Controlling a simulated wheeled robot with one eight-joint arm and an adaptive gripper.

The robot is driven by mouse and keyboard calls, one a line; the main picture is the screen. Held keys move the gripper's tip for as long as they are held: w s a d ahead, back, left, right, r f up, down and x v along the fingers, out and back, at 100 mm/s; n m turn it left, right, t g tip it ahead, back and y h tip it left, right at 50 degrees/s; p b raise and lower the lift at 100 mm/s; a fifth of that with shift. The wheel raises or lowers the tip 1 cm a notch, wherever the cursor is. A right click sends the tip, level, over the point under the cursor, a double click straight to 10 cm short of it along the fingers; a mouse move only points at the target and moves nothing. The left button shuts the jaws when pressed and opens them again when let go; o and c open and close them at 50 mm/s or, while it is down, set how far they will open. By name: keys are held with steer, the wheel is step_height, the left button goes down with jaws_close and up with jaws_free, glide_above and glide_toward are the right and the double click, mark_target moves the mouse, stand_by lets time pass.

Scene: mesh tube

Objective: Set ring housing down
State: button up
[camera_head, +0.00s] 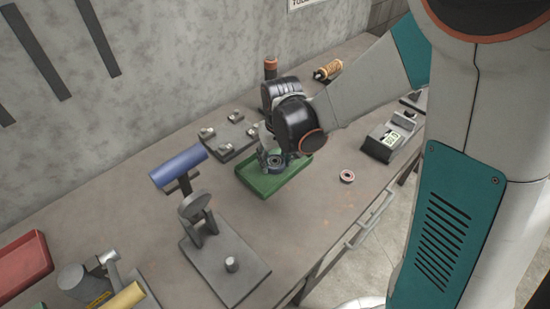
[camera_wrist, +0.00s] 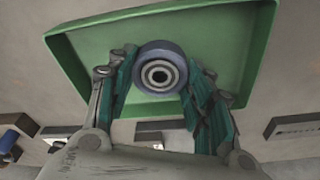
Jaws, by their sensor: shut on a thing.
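The ring housing (camera_wrist: 159,74) is a blue-grey ring with a lighter ring and a dark hole at its centre. In the wrist view it sits between the two fingers of my gripper (camera_wrist: 160,82), which is shut on it. In the head view the ring housing (camera_head: 275,161) shows over the green tray (camera_head: 262,188), with my gripper (camera_head: 273,158) reaching down around it. The tray also fills the back of the wrist view (camera_wrist: 85,50). I cannot tell whether the housing touches the tray floor.
A small reddish ring (camera_head: 347,176) lies on the bench right of the tray. A grey fixture plate (camera_head: 228,136) stands behind left. A grey device with a display (camera_head: 392,140) is at right.

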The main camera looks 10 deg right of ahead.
mark_target(277, 172)
steer(key=o, duration=1.3)
steer(key=shift+f, duration=0.1)
step_height(277, 172, up, 12)
steer(key=s+f+p, duration=0.1)
steer(key=s+p, duration=0.1)
steer(key=p, duration=0.2)
steer(key=s+d+r+m+t, duration=0.1)
steer(key=s+d+r+t, duration=0.1)
steer(key=s+d+r, duration=0.3)
steer(key=s+d+r+m+t, duration=0.1)
steer(key=s+d+r+t, duration=0.2)
steer(key=s, duration=0.6)
steer(key=shift+s+d+r, duration=0.35)
steer(key=shift+d+r, duration=0.75)
steer(key=shift+r, duration=0.25)
steer(key=shift+f, duration=0.1)
